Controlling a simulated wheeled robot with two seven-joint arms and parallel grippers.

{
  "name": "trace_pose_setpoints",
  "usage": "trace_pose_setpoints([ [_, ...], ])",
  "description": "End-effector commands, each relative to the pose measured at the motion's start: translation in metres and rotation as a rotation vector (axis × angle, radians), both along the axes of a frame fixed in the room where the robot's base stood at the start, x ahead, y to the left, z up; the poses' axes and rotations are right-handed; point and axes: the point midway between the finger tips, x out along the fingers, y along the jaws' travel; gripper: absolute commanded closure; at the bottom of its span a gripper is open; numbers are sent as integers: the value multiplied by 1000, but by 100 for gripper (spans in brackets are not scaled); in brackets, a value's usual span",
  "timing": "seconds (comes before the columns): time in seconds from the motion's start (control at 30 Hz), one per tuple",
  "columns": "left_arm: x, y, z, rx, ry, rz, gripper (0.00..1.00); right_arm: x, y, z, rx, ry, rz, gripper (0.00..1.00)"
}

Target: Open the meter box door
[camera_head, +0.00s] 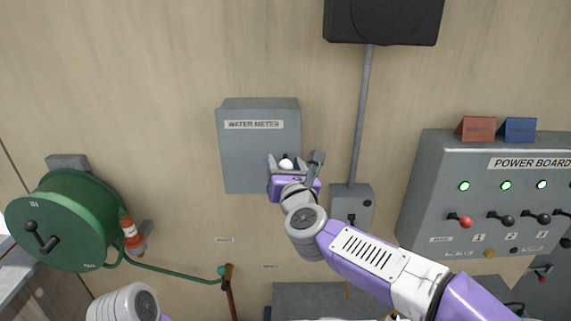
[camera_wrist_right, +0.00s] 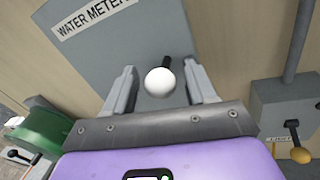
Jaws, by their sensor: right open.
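The grey meter box (camera_head: 245,155), labelled WATER METER, hangs on the wall, and its door looks shut. It also shows in the wrist view (camera_wrist_right: 125,50). A white round knob (camera_wrist_right: 160,82) on a dark stem stands at the door's lower right; in the head view the knob (camera_head: 286,163) is partly framed by my right gripper. My right gripper (camera_head: 295,161) is open, with one finger on each side of the knob. In the wrist view the fingers of the gripper (camera_wrist_right: 162,88) stand apart from the knob, with gaps on both sides. My left gripper is out of view.
A grey switch box (camera_head: 362,195) with a conduit (camera_head: 362,110) sits just right of the meter box. The power board (camera_head: 430,185) is farther right. A green hose reel (camera_head: 60,220) is at the left. The wall between reel and meter box is mostly clear.

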Motion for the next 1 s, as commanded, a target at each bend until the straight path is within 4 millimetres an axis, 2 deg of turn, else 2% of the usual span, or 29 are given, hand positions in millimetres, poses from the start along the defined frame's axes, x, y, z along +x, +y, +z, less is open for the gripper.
trace_pose_setpoints([
  [0.13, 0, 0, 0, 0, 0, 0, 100, 0, 0, -1, -1, 0, 0, 44],
  [0.17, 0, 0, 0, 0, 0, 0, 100, 0, 0, -1, -1, 0, 0, 47],
  [0.5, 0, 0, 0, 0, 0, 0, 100, 0, 0, 0, -1, 0, 0, 99],
  [0.77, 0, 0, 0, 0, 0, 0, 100, -1, 1, 0, -1, 0, -2, 100],
  [1.0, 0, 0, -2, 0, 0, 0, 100, -9, 10, -1, -1, 1, -47, 100],
])
